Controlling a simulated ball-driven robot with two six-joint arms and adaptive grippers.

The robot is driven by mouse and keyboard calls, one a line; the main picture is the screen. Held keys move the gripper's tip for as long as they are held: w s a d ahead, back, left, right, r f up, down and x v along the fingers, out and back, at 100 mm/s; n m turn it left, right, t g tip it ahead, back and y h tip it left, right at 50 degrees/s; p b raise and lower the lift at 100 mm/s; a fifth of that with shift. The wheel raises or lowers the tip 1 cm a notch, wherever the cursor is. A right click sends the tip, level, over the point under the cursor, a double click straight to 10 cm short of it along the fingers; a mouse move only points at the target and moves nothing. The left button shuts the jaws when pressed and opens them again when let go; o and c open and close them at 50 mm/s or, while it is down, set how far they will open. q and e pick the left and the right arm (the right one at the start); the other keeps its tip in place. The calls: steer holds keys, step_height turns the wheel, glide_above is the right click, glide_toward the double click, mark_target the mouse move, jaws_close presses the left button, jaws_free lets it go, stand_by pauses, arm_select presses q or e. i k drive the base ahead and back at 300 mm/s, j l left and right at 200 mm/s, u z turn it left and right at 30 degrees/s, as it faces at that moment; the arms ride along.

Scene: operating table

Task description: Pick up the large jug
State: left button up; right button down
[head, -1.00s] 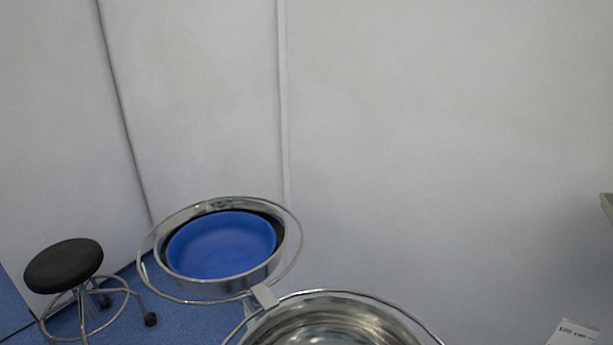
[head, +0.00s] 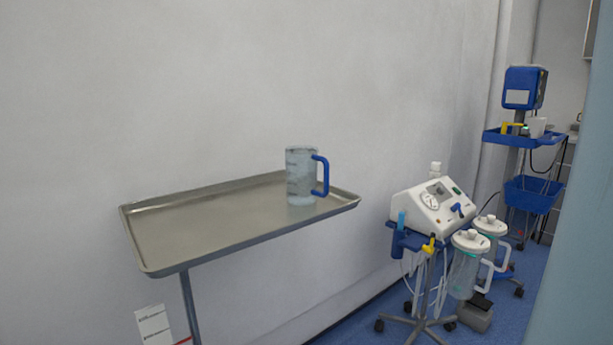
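A large clear jug (head: 301,178) with a blue handle stands upright on a metal tray table (head: 190,222) in the head view. It is near the tray's right end, and its handle faces right. Nothing else stands on the tray. Neither of my grippers shows in the head view.
A suction unit (head: 436,205) on a wheeled stand, with clear canisters (head: 465,265) beside it, is right of the tray. A blue trolley (head: 530,190) stands farther back. A pale wall (head: 200,90) runs behind the tray. A blue-grey surface fills the right edge.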

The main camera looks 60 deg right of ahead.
mark_target(301, 161)
steer(key=k+l+z, duration=0.15)
steer(key=z, duration=1.5)
steer(key=u, duration=2.5)
steer(key=z, duration=3.2)
steer(key=i+j, duration=0.05)
steer(key=j, duration=0.05)
